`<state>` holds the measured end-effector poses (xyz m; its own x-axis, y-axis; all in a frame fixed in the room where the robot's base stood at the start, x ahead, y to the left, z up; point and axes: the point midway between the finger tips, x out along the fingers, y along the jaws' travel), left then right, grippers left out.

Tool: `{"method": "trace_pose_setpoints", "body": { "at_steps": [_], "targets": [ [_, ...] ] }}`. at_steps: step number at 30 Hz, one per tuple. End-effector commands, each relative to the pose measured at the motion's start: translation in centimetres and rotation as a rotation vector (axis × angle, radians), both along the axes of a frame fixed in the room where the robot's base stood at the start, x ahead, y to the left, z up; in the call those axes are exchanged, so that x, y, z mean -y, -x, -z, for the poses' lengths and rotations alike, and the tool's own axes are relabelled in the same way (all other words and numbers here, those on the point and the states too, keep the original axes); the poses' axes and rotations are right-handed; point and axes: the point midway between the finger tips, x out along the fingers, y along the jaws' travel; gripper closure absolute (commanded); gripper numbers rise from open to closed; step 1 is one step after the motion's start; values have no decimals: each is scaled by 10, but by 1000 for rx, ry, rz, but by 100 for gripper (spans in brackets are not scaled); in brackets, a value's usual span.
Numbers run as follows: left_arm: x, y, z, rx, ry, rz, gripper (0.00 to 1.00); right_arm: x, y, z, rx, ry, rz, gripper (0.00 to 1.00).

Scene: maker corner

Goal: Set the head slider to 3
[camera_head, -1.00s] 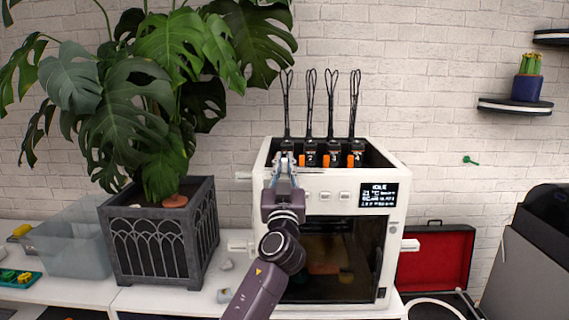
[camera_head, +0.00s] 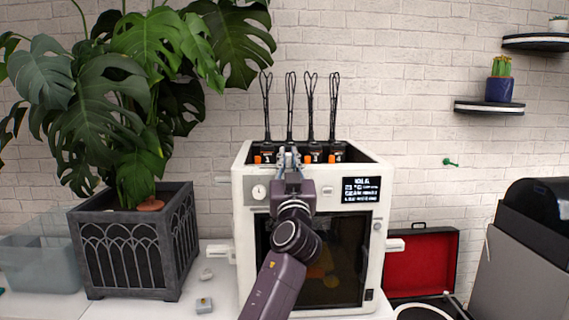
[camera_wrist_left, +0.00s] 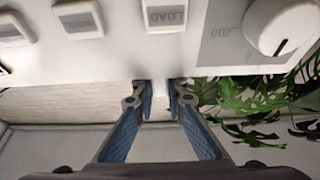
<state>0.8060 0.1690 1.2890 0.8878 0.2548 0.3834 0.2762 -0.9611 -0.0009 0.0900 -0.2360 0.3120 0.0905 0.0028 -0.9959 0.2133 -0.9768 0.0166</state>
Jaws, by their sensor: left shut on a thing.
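The white 3D printer (camera_head: 243,205) stands on the counter in the head view, with several numbered black heads in its open top. The labels 1 (camera_head: 268,155), 3 (camera_head: 316,156) and 4 (camera_head: 338,156) show. My left gripper (camera_head: 290,152) is at the printer's top front edge, in front of the second head, and covers its label. It is shut on the head slider, which is mostly hidden by the fingers. In the left wrist view, the fingertips (camera_wrist_left: 158,90) are close together by the printer's front panel. My right gripper is not in view.
The panel has a dial (camera_head: 258,192), several buttons and a display (camera_head: 361,191). A monstera in a grey planter (camera_head: 135,250) stands at the left. A red-lined open case (camera_head: 425,260) is at the right. A small grey object (camera_head: 204,305) lies on the counter.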

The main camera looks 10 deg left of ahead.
Motion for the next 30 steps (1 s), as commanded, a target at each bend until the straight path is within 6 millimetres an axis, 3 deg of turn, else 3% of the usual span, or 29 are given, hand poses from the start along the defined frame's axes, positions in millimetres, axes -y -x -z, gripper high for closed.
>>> {"method": "trace_pose_setpoints", "body": {
  "at_steps": [4,5,10,22,30],
  "targets": [
    [0,0,1,-3,1,0,100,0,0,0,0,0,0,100],
    [0,0,1,-3,1,0,86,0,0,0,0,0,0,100],
    [0,0,1,-3,1,0,70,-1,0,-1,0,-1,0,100],
    [3,7,5,-2,2,2,70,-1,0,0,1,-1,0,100],
    [15,49,24,-3,5,3,70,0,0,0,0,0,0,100]
  ]
}}
